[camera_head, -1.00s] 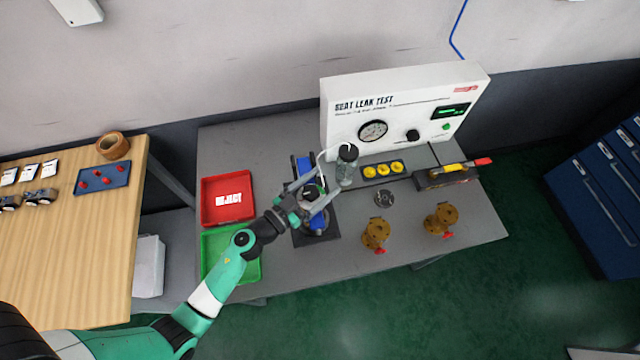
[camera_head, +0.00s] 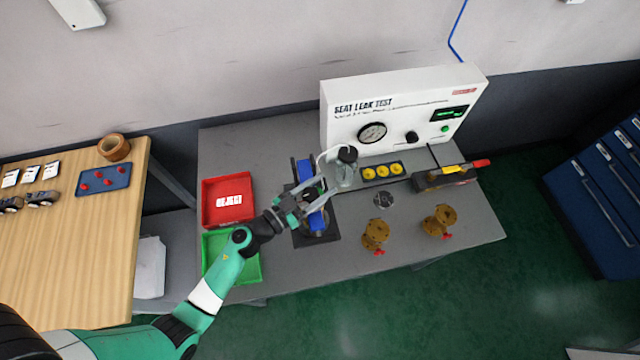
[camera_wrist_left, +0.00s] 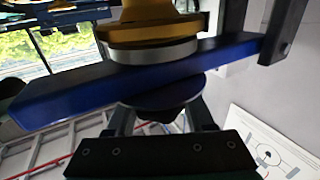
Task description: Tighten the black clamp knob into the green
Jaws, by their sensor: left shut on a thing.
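My left gripper (camera_head: 316,196) reaches over the blue clamp fixture (camera_head: 306,168) on the grey bench. It is shut on the black clamp knob (camera_wrist_left: 168,114), which sits between its fingers in the left wrist view, against a dark disc on the blue clamp bar (camera_wrist_left: 75,88). A brass valve body with a pale metal rim (camera_wrist_left: 150,50) is on the other side of the bar. In the head view the fingers partly cover the knob. Any green marking on the clamp is not visible. My right gripper is not in view.
A clear jar with a black cap (camera_head: 346,166) stands close to the gripper. The white leak test panel (camera_head: 400,110) is behind it. Brass valves (camera_head: 376,234) stand to the right, with a red tray (camera_head: 207,214) and green tray (camera_head: 250,271) to the left.

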